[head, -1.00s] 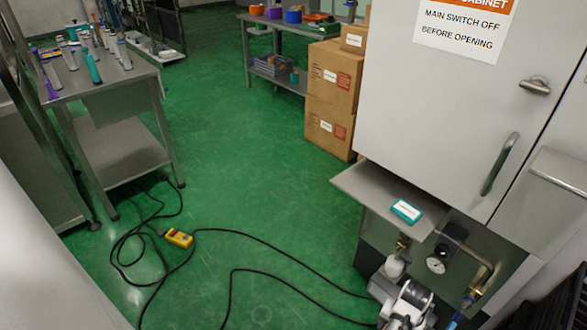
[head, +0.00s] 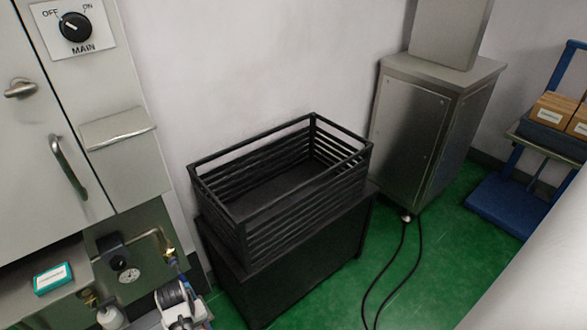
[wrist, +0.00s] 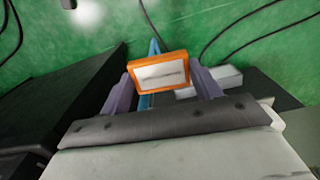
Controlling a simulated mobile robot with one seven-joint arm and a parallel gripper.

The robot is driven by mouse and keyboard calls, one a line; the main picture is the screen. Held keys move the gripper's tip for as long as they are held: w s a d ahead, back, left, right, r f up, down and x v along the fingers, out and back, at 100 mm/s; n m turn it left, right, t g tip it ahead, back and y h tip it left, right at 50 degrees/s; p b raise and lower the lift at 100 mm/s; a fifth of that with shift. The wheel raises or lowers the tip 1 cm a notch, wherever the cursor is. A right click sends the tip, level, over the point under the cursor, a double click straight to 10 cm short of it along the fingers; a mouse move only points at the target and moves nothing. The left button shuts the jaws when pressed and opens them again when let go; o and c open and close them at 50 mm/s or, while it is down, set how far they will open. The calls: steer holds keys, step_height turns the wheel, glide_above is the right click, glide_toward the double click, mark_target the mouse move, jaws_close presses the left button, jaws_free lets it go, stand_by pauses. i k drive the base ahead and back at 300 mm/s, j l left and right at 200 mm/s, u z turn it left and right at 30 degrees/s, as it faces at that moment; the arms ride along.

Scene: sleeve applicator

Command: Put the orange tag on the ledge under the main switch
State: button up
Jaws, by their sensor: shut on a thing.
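The orange tag (wrist: 161,75), with a white label, is in the wrist view between the two fingers of my gripper (wrist: 160,84). The fingers are shut on it and hold it above the floor, apart from any surface. The main switch (head: 75,27) is a black knob on a white plate, high at the left in the head view. Below it, a grey metal ledge (head: 118,128) juts from the cabinet; its visible top is bare. My gripper and the orange tag cannot be made out in the head view.
A teal tag (head: 52,278) lies on a lower metal shelf beside a gauge (head: 120,262). The cabinet handle (head: 68,167) sticks out left of the ledge. A black slatted crate (head: 280,170) stands right of the cabinet. Cables (head: 392,275) lie on the green floor.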

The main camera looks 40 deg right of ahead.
mark_target(116, 125)
steer(key=j+z, duration=0.2)
steer(key=z, duration=0.3)
steer(key=i+j+z, duration=0.1)
steer(key=j+z, duration=0.15)
steer(key=z, duration=0.3)
steer(key=j+z, duration=0.2)
steer(key=z, duration=0.3)
steer(key=k+j+z, duration=0.1)
steer(key=z, duration=0.4)
steer(key=k+j+z, duration=0.1)
steer(key=j+z, duration=0.15)
steer(key=z, duration=0.3)
steer(key=k+j+z, duration=0.1)
steer(key=z, duration=0.4)
steer(key=k+j+z, duration=0.1)
steer(key=z, duration=0.4)
steer(key=k+z, duration=0.2)
steer(key=z, duration=0.35)
